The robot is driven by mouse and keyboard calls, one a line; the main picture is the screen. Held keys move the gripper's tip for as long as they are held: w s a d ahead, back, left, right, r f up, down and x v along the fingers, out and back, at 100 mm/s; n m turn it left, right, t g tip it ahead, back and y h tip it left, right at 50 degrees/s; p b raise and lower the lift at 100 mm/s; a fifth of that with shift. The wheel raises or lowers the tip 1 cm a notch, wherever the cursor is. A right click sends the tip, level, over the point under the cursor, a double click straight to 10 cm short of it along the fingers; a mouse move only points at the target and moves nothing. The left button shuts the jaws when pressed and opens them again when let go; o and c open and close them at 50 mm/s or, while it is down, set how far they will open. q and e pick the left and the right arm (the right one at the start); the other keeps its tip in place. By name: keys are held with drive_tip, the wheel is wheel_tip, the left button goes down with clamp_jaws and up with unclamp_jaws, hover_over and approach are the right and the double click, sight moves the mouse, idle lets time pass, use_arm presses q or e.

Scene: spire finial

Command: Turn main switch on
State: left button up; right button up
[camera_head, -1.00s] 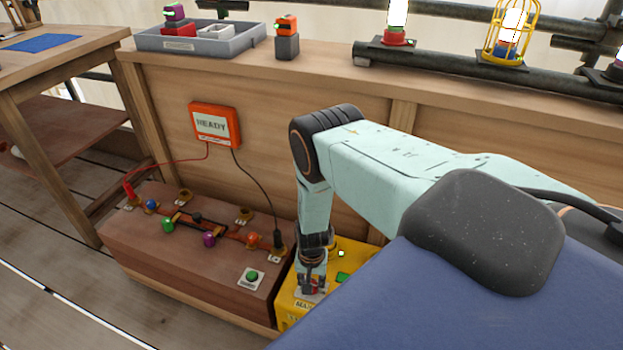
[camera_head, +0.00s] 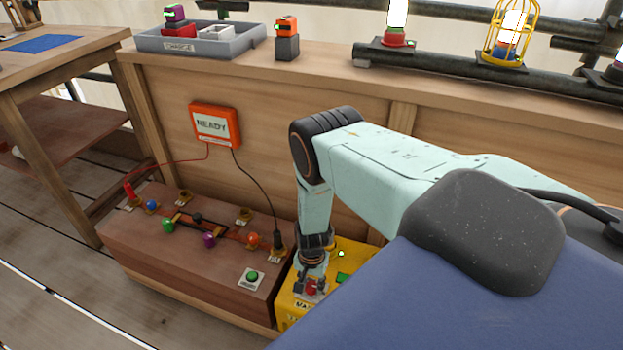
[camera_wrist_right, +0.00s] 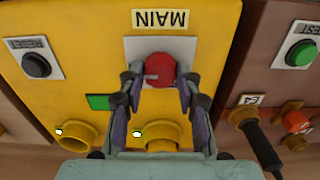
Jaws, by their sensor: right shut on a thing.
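In the head view my right gripper (camera_head: 312,283) points down at the yellow box (camera_head: 291,297). The left gripper is in neither view.
A brown box (camera_head: 190,265) with coloured knobs, plugs and a green button (camera_head: 252,276) stands directly left of the yellow box. The wooden wall (camera_head: 260,115) with an orange READY display (camera_head: 213,124) rises behind. A black RESET button (camera_wrist_right: 36,65) is near the gripper.

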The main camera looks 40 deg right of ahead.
sight(311, 286)
drive_tip(key=o, duration=1.2)
drive_tip(key=shift+c, duration=0.2)
wheel_tip(311, 286, up, 12)
idle(0.5)
